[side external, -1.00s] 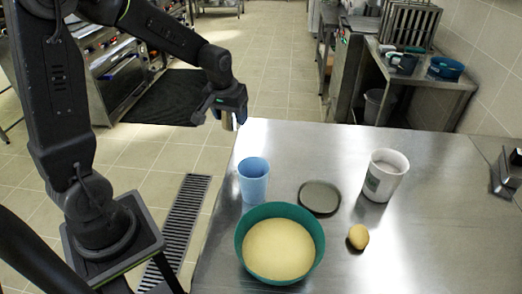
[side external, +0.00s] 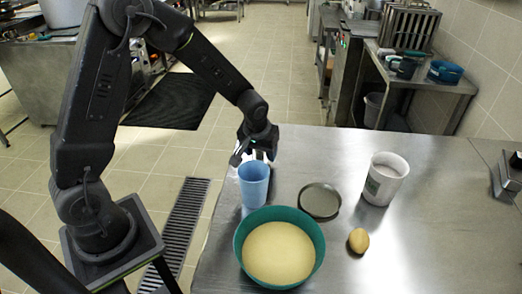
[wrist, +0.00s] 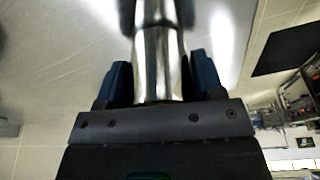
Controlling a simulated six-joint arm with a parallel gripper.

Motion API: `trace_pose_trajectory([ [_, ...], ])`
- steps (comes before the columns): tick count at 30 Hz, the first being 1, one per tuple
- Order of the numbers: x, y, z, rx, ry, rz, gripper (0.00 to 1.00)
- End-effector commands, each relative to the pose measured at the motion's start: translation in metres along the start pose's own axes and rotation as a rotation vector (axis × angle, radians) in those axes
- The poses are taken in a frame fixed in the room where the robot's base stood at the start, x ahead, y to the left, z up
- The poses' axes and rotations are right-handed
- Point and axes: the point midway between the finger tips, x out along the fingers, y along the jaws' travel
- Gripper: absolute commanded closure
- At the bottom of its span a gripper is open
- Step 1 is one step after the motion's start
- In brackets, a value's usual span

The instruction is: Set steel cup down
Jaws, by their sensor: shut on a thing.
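My gripper (side external: 258,152) is low over the table's far left part, just behind the blue cup in the side view. In the wrist view my gripper (wrist: 155,85) has its two dark fingers on either side of the shiny steel cup (wrist: 157,62) and is shut on it. In the side view the steel cup is mostly hidden by my gripper and the blue cup. I cannot tell whether its base touches the steel table (side external: 330,245).
The blue cup (side external: 254,186) stands right in front of my gripper. A green bowl (side external: 279,248) with pale contents, a dark round dish (side external: 319,201), a white canister (side external: 384,178) and a potato-like item (side external: 358,240) are nearby.

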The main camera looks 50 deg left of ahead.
Motion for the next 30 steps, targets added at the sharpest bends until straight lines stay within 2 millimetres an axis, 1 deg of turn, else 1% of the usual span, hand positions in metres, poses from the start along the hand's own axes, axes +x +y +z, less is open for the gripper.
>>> trace_pose_trajectory([
  [7,0.003,0.0,0.001,0.001,0.0,0.0,0.67],
  [8,0.003,0.0,0.001,0.001,0.0,0.0,0.37],
  [15,0.003,0.0,0.001,0.001,0.0,0.0,0.14],
  [16,0.003,0.0,0.001,0.001,0.0,0.0,0.13],
  [22,0.002,0.0,0.001,0.001,0.0,0.0,0.13],
  [25,-0.002,0.0,-0.001,0.0,0.002,0.001,0.13],
  [28,-0.013,0.0,-0.001,0.001,0.005,0.001,0.13],
  [30,-0.026,0.001,-0.002,0.002,0.006,0.002,0.13],
])
